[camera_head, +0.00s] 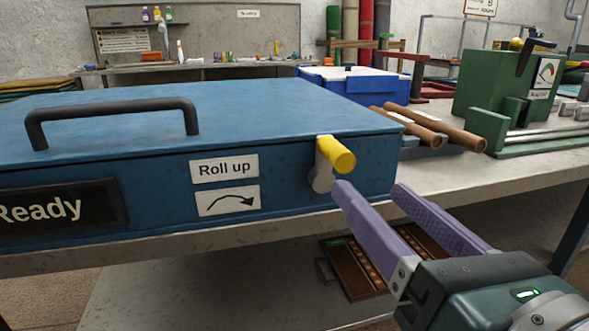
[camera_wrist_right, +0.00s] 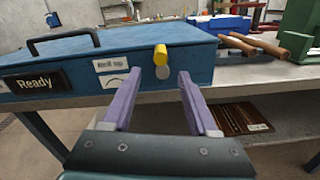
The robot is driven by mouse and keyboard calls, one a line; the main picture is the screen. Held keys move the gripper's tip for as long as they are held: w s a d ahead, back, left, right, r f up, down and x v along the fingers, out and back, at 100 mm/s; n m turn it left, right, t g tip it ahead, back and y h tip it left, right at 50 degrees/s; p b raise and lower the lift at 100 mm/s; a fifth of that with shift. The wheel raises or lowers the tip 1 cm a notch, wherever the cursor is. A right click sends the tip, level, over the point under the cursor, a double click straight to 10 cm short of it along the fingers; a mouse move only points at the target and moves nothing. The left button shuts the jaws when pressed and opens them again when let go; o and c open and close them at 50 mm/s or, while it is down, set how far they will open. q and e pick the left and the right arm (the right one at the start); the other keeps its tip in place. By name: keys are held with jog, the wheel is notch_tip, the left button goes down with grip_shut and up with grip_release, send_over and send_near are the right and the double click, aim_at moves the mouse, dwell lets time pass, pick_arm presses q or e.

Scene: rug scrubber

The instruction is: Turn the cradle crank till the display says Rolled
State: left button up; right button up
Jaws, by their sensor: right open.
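The blue cradle box (camera_head: 270,107) sits on the bench with a black handle on its lid. Its display (camera_head: 50,207) reads "Ready". The crank (camera_head: 335,155) has a yellow knob on a grey arm at the right of the box's front, with the knob above the pivot. My right gripper (camera_head: 368,188) is open and empty, just in front of and below the knob, apart from it. In the right wrist view the yellow knob (camera_wrist_right: 160,55) shows beyond and between the two purple fingers. My left gripper is not in view.
A "Roll up" label (camera_head: 224,168) and a curved arrow label (camera_head: 228,201) are beside the crank. Brown rolls (camera_head: 440,132) and a green machine (camera_head: 507,85) stand on the right. A brown tray (camera_head: 350,270) lies on the shelf below.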

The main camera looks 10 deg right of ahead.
aim_at(351, 169)
jog(key=w, duration=0.9)
jog(key=shift+w+a+p, duration=0.1)
jog(key=shift+w+p, duration=0.05)
jog(key=shift+p, duration=0.15)
grip_shut()
